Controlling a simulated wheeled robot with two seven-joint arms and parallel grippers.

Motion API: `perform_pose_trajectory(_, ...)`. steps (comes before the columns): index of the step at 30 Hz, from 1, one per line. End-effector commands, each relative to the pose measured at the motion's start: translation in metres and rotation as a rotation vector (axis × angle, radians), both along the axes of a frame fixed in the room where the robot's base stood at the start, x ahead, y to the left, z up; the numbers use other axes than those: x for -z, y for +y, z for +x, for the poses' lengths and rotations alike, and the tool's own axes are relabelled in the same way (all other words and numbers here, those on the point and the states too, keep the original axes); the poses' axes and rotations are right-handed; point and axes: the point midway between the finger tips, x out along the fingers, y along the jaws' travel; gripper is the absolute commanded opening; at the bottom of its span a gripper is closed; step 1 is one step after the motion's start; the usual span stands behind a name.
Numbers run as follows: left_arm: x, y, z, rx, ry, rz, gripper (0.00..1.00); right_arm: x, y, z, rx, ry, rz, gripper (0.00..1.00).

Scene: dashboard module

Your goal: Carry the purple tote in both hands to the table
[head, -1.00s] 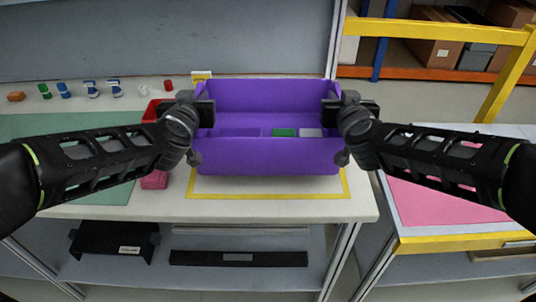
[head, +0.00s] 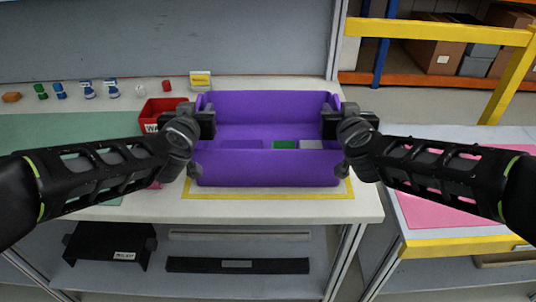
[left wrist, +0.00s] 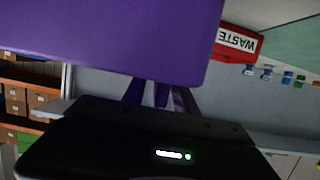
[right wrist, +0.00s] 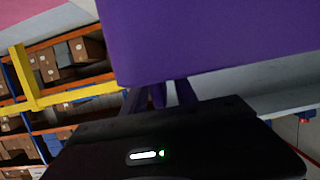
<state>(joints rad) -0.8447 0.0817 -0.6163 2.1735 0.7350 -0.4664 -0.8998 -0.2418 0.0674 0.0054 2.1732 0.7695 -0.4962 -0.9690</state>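The purple tote (head: 265,168) is upright in the middle of the head view, over the yellow-outlined area (head: 270,194) of the white table. I cannot tell whether its base touches the tabletop. Inside it are a green block (head: 285,145) and a grey block (head: 311,145). My left gripper (head: 203,122) is at its left end and my right gripper (head: 333,122) at its right end, both seemingly shut on the tote. The tote wall fills the top of the left wrist view (left wrist: 120,35) and right wrist view (right wrist: 200,40). The fingertips are largely hidden.
A red waste bin (head: 152,112) stands close to the tote's left, partly behind my left arm. Several small coloured items (head: 87,89) stand at the back left by a green mat (head: 60,128). A pink-topped table (head: 440,212) and yellow rail (head: 440,30) are at right.

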Motion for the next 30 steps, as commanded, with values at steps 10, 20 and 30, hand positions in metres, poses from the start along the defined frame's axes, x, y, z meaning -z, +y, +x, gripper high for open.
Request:
perform_pose_trajectory(10, -0.004, 0.0, -0.009, 0.0, -0.002, -0.003, 0.34, 0.0, 0.0, 0.0, 0.001, 0.0, 0.0, 0.34)
perform_pose_trajectory(20, -0.02, 0.001, -0.061, 0.0, -0.003, -0.006, 0.34, 0.0, 0.0, 0.0, 0.001, 0.0, 0.0, 0.34)
perform_pose_trajectory(30, -0.034, 0.0, -0.111, 0.001, -0.001, -0.001, 0.34, 0.0, 0.0, 0.0, 0.001, 0.0, 0.0, 0.34)
